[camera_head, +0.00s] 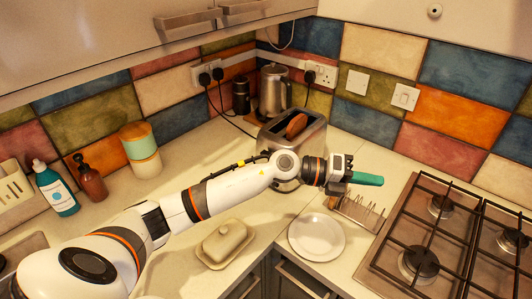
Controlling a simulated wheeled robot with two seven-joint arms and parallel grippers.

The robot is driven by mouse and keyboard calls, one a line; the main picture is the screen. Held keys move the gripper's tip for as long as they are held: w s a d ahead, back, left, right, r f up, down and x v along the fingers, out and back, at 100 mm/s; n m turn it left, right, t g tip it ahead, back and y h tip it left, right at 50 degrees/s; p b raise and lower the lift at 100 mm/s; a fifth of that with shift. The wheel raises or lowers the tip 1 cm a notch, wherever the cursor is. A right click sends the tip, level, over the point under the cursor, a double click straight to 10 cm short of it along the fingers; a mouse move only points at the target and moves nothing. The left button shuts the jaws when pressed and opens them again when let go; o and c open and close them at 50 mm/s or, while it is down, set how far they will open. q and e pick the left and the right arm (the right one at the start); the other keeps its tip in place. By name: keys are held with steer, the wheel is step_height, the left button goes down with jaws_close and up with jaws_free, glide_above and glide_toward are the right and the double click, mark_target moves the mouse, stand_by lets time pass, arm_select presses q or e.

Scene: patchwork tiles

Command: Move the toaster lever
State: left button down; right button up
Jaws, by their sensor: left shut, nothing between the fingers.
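The silver toaster (301,132) stands on the counter near the corner, with a brown slice of bread (296,125) showing in its top slot. My left arm reaches across in front of it and hides its lower front. The lever cannot be made out. My left gripper (368,179), with teal fingers, is shut and points right, just to the right of the toaster's near end and above the counter. I cannot tell whether it touches anything. My right gripper is not in view.
A toast rack (360,214) stands below my left gripper, beside a white plate (316,237). A butter dish (224,243) sits left of the plate. The gas hob (393,243) is to the right. A kettle (274,92) stands behind the toaster. Cupboards (140,35) hang above.

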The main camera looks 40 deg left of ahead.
arm_select(q)
steer(key=w+a+f+m+g+y, duration=0.2)
steer(key=a+m+g+y, duration=0.1)
steer(key=a+y, duration=0.3)
steer(key=n+g+y, duration=0.1)
steer(key=g+y, duration=0.1)
steer(key=y, duration=0.7)
glide_toward(265, 154)
steer(key=shift+w+a+r, duration=0.2)
steer(key=shift+a+r, duration=0.05)
steer(key=shift+r, duration=0.1)
steer(key=shift+f, duration=0.15)
steer(key=shift+b+x, duration=2.3)
steer(key=shift+x, duration=1.1)
steer(key=shift+s+d, duration=0.1)
steer(key=s+f+b, duration=0.3)
steer(key=f, duration=0.3)
